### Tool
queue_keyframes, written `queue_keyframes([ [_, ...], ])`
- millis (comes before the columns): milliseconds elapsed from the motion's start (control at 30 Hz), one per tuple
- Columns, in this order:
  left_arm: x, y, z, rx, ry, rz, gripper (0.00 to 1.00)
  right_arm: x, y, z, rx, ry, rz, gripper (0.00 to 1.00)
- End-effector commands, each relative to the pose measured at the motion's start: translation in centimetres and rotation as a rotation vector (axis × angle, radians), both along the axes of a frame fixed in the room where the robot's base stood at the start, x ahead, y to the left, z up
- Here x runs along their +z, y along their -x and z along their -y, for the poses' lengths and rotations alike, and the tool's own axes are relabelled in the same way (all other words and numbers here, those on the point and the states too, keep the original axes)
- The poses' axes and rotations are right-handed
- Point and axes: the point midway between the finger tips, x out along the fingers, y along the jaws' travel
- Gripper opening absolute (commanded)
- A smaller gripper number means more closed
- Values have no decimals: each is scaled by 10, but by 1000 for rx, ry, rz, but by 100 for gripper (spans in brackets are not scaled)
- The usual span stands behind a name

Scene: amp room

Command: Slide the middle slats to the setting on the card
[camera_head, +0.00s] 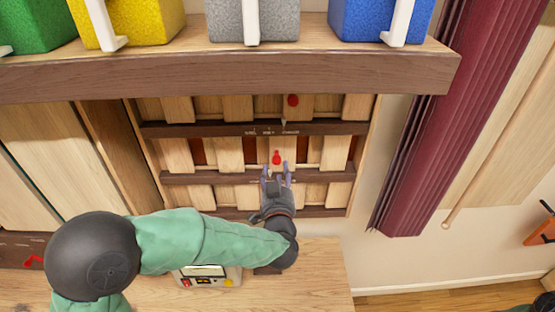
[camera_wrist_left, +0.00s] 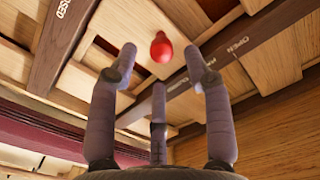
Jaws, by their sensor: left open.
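The slatted wooden panel (camera_head: 229,153) stands under the shelf, with rows of pale slats between dark rails and dark red gaps showing between slats. A red knob (camera_head: 277,158) sits on the middle row; another red knob (camera_head: 293,100) is on the row above. My left gripper (camera_head: 277,172) is open, its fingertips just below the middle knob in the head view. In the left wrist view, a red knob (camera_wrist_left: 161,47) appears between the spread fingers (camera_wrist_left: 155,75), apparently untouched. Rail lettering there reads "OPEN" (camera_wrist_left: 238,46); other lettering is partly cut off. I cannot make out the card.
A shelf (camera_head: 230,72) overhangs the panel, bearing green, yellow, grey and blue blocks (camera_head: 380,20). A maroon curtain (camera_head: 430,120) hangs to the right. A small device with buttons (camera_head: 210,278) sits on the wooden surface (camera_head: 320,280) below, partly behind my left arm.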

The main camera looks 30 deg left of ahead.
Motion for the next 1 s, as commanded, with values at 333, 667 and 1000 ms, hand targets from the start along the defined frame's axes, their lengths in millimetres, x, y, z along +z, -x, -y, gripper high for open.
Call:
queue_keyframes([
  [333,0,-43,-27,2,1,-1,50,4,0,0,0,0,1,50],
  [667,0,-51,-31,-1,0,0,50,4,0,0,0,0,1,50],
  [1000,0,-51,-31,-1,1,-1,0,4,0,0,0,0,1,50],
])
